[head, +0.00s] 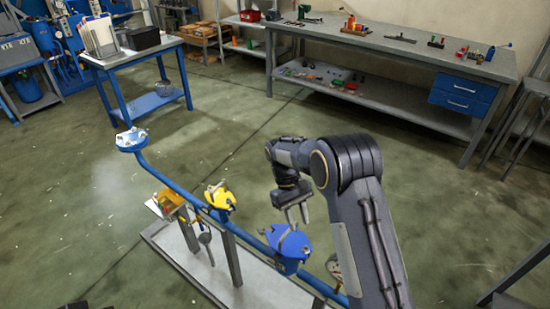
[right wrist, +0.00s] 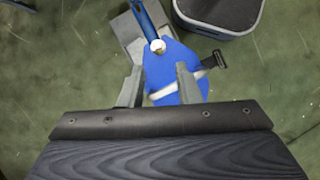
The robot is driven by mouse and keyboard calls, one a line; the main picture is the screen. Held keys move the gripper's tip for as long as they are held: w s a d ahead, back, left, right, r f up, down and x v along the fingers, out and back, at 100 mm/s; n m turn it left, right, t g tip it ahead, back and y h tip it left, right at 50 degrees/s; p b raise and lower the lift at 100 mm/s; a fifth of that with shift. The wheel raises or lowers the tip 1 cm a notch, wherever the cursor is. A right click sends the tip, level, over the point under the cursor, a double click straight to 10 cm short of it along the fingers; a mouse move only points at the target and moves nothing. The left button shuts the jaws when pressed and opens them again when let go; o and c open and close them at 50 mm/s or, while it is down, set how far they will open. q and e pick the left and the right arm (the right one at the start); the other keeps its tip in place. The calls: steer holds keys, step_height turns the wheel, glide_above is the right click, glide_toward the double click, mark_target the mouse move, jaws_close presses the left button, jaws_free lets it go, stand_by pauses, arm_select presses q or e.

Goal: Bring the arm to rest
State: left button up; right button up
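My right arm (head: 350,165) reaches in from the lower right in the head view. My right gripper (head: 297,214) points down near the blue valve-like part (head: 290,247) on the blue pipe (head: 180,186). In the right wrist view my right gripper (right wrist: 160,85) has its two grey fingers apart, with the blue part (right wrist: 172,65) showing between and beyond them. Whether the fingers touch it, I cannot tell. My left gripper does not clearly show; only a small dark bit is at the bottom left edge of the head view.
The pipe stands on a grey base (head: 195,262) and carries a yellow valve (head: 220,197) and a pale blue flange (head: 131,139). A workbench (head: 390,45) stands at the back right, a small blue table (head: 165,42) at the back left. A grey-rimmed bin (right wrist: 222,30) shows in the wrist view.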

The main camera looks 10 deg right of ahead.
steer(key=s+d+r+m+t+y, duration=0.2)
steer(key=s+d+r+t+y, duration=0.1)
steer(key=s+r, duration=0.4)
steer(key=s+d+r+m+t+y, duration=0.1)
steer(key=s+d+r+t+y, duration=0.1)
steer(key=s+r, duration=0.55)
steer(key=s+a+r+m+t, duration=0.1)
steer(key=s+t, duration=0.4)
steer(key=s, duration=0.7)
steer(key=shift+s+a+r+m+t+y, duration=0.3)
steer(key=shift+a+r+m+t, duration=0.15)
steer(key=shift+m, duration=0.25)
